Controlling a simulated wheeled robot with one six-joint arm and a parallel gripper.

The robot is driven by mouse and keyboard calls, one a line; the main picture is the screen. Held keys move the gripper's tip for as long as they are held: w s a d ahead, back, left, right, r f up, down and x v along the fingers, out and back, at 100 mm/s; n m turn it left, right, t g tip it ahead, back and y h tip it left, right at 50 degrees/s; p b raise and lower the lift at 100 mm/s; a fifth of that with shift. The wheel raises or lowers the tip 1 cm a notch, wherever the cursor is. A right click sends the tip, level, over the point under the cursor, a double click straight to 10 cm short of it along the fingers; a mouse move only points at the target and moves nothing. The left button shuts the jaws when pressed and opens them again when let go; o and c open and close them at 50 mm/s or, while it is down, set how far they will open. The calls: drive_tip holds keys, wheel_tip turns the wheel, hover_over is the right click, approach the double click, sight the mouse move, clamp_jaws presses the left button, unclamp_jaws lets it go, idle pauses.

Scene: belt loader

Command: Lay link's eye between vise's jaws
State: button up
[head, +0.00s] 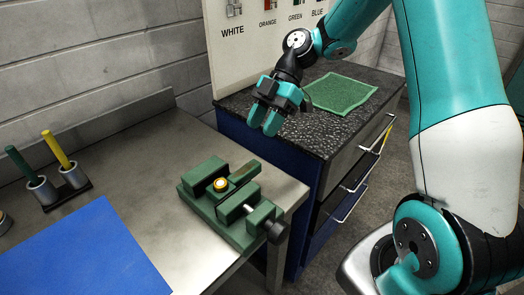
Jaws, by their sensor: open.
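The green vise (262,213) stands near the right front corner of the steel bench, its dark screw handle toward the lower right. A link (244,172) appears as an olive-green bar with a gold ringed eye (221,184) at its left end. The eye appears to lie in the gap between the vise's jaws, and the bar extends out to the upper right. Its exact contact with the jaws cannot be told. My gripper (265,121) is open and empty, its teal fingers pointing down, above and behind the vise, apart from the link.
A blue mat (85,255) lies on the bench at left. A holder (66,190) with green and yellow sticks stands behind it. A dark-topped blue cabinet (320,130) with a green cloth (340,92) stands beyond the bench. A labelled white board (245,45) stands behind.

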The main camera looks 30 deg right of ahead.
drive_tip(key=s+a+r+m+h, duration=0.2)
drive_tip(key=s+a+r+m, duration=0.4)
drive_tip(key=s+a, duration=0.3)
drive_tip(key=s+a+m+t+h, duration=0.2)
drive_tip(key=s+m, duration=0.5)
drive_tip(key=s, duration=0.4)
drive_tip(key=shift+s+a+r+m+t, duration=0.2)
drive_tip(key=shift+s+r+m+t, duration=0.1)
drive_tip(key=shift+r+t, duration=0.15)
